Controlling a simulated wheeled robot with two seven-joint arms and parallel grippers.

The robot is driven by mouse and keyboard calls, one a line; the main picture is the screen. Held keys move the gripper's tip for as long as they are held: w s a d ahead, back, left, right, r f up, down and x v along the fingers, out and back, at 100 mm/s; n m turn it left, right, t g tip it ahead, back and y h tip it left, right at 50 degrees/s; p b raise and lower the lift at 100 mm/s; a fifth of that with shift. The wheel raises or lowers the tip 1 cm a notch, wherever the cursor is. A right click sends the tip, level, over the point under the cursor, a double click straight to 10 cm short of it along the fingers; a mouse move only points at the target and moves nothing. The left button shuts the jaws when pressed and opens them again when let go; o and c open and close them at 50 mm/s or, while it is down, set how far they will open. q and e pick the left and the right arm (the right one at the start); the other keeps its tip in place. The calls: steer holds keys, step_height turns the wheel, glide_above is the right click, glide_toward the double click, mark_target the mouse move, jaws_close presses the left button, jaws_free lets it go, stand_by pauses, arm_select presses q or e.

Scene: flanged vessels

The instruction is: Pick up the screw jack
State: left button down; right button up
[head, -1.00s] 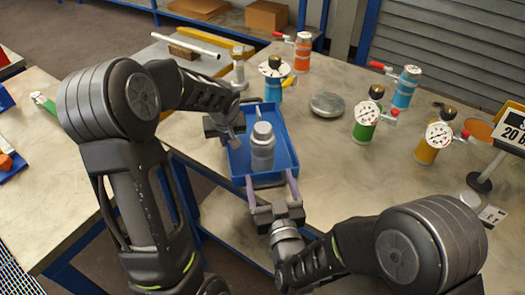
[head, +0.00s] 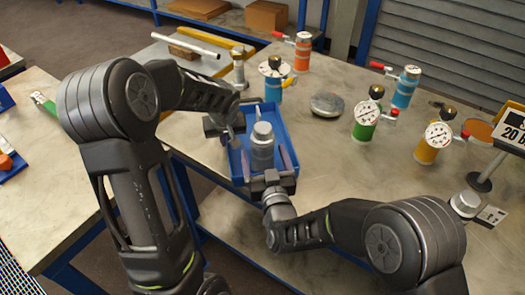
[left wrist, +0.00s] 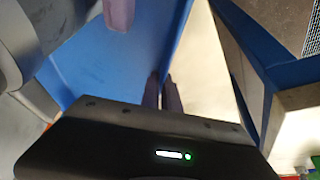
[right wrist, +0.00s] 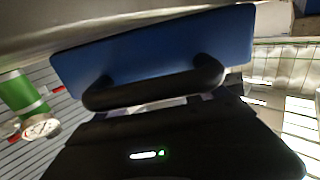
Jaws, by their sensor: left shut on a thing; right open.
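A grey stepped cylinder with a lighter cap, apparently the screw jack (head: 262,147), stands upright in the blue tray (head: 273,112). A grey curved body at the upper left of the left wrist view is likely the same jack (left wrist: 45,35). My left gripper (head: 230,125) is at the tray's left side, its fingers (left wrist: 163,92) shut on the blue tray wall. The right wrist view shows the tray's blue end wall (right wrist: 160,48) and a dark handle (right wrist: 150,90); the jack is hidden there.
A silver capped post (head: 239,65) stands behind the tray. Bare tabletop lies right of the tray.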

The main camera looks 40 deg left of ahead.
steer(key=shift+x, duration=1.1)
steer(key=shift+c, duration=0.4)
jaws_close()
steer(key=shift+r, duration=0.15)
